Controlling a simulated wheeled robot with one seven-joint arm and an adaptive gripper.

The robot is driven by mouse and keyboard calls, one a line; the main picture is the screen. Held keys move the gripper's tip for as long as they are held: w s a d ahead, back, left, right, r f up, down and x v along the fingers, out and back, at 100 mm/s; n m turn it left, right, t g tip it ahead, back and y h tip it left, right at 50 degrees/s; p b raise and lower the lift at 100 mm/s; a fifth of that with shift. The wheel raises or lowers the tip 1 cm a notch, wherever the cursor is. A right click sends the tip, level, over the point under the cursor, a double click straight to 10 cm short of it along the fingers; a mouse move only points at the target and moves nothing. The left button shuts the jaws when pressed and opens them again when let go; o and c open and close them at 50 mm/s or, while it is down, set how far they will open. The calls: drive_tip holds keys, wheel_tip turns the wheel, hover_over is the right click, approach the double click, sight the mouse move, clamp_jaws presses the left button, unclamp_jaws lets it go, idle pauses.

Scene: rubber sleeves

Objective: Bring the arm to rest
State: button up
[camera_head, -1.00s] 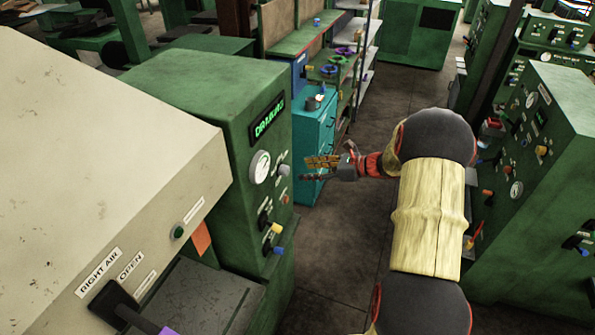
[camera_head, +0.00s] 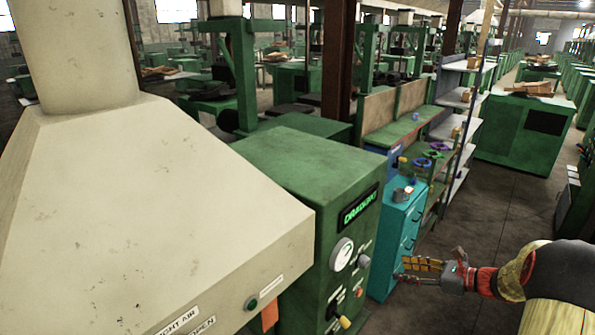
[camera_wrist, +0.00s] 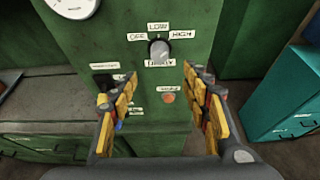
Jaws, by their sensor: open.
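My gripper (camera_head: 421,271) is at the lower right of the head view, fingers pointing left toward the green machine (camera_head: 301,169). In the wrist view my gripper (camera_wrist: 163,101) has its two yellow-padded fingers well apart, with nothing between them. Beyond them the machine's panel shows a round selector knob (camera_wrist: 159,49) marked OFF, LOW and HIGH. An orange button (camera_wrist: 168,97) sits below it. The fingers look apart from the panel, though the exact gap is hard to tell. Much of my arm is cut off at the right edge of the head view.
A large beige hood (camera_head: 150,190) fills the left of the head view. A teal cabinet (camera_head: 398,235) stands just behind my gripper, also at the right of the wrist view (camera_wrist: 284,98). Shelves (camera_head: 440,125) stand behind it. Open floor (camera_head: 500,215) lies to the right.

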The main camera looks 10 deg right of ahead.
drive_tip(key=s+a+f+n+g+b, duration=0.1)
drive_tip(key=s+a+f+n+g, duration=0.15)
drive_tip(key=s, duration=0.25)
drive_tip(key=s+a+f+n+g+h+b, duration=0.1)
drive_tip(key=s+a+f+n+g, duration=0.1)
drive_tip(key=s+a+n, duration=0.15)
drive_tip(key=s+a+f+n+g, duration=0.2)
drive_tip(key=s+n, duration=0.2)
drive_tip(key=s, duration=0.1)
drive_tip(key=s+a+n+t+h+b, duration=0.1)
drive_tip(key=s+a+n+h+b, duration=0.6)
drive_tip(key=s+a+n+b, duration=0.8)
drive_tip(key=a+n+b, duration=0.3)
drive_tip(key=shift+s+a+r, duration=0.15)
drive_tip(key=shift+s+a, duration=0.15)
drive_tip(key=shift+a, duration=0.1)
drive_tip(key=shift+t, duration=0.25)
